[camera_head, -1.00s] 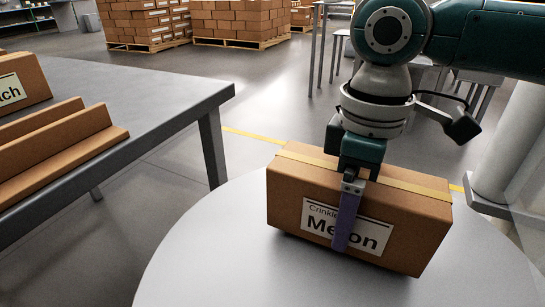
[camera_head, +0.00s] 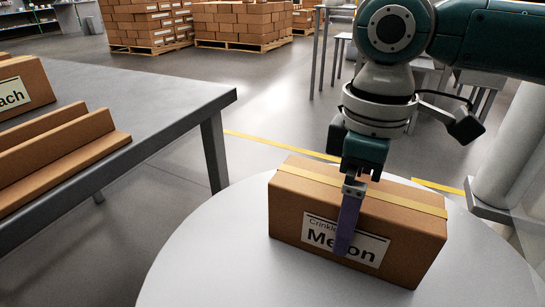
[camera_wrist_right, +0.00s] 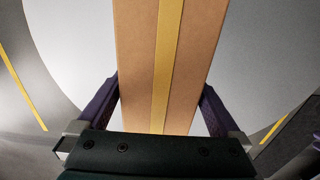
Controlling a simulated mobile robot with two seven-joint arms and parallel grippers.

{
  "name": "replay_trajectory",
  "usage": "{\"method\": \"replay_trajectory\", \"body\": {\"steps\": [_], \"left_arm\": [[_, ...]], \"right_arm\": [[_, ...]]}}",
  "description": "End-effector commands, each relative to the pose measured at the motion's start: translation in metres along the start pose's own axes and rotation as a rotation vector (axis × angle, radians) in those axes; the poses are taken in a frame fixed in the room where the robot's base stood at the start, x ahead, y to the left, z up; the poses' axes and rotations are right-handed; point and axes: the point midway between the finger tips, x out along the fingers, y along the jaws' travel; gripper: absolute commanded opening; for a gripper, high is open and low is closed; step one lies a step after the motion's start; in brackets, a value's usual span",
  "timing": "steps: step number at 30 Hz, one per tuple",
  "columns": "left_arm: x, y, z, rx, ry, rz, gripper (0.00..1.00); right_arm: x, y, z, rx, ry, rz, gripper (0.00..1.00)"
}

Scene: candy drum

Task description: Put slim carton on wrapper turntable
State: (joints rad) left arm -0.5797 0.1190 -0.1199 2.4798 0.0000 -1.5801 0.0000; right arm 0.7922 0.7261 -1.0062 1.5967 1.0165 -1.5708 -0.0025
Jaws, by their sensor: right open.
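The slim carton (camera_head: 330,218), brown with a yellow tape strip and a label reading "Melon", rests on the pale grey round wrapper turntable (camera_head: 200,265). My right gripper (camera_head: 350,215) points down over the carton, one purple finger in front of the label. In the right wrist view the open fingers (camera_wrist_right: 160,110) straddle the carton (camera_wrist_right: 205,55), one on each side of its top. The far finger is hidden behind the carton in the head view. My left gripper is not in view.
A grey table (camera_head: 150,90) at the left holds a carton (camera_head: 25,85) and a brown stepped cardboard piece (camera_head: 75,150). A pale column (camera_head: 505,150) stands right of the turntable. Palletised boxes (camera_head: 240,22) stand far back. The turntable's left side is clear.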

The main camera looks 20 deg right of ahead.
Motion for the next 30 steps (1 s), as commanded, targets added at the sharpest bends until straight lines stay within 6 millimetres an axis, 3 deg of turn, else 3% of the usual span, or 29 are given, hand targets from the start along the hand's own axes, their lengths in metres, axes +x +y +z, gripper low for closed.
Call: {"method": "replay_trajectory", "body": {"steps": [1, 6, 12, 18, 30], "left_arm": [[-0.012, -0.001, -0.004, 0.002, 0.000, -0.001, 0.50], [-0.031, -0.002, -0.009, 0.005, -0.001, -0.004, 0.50], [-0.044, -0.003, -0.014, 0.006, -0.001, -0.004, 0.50], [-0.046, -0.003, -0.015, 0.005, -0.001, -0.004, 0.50], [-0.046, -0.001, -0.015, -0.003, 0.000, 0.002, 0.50]], "right_arm": [[-0.018, 0.000, 0.000, 0.000, 0.002, 0.001, 1.00], [-0.059, 0.000, -0.001, -0.001, 0.002, 0.001, 1.00], [-0.091, 0.000, 0.000, 0.000, 0.001, 0.001, 1.00], [-0.101, 0.000, 0.000, 0.001, 0.000, -0.001, 1.00], [-0.101, 0.000, 0.000, 0.001, 0.000, -0.001, 1.00]]}}
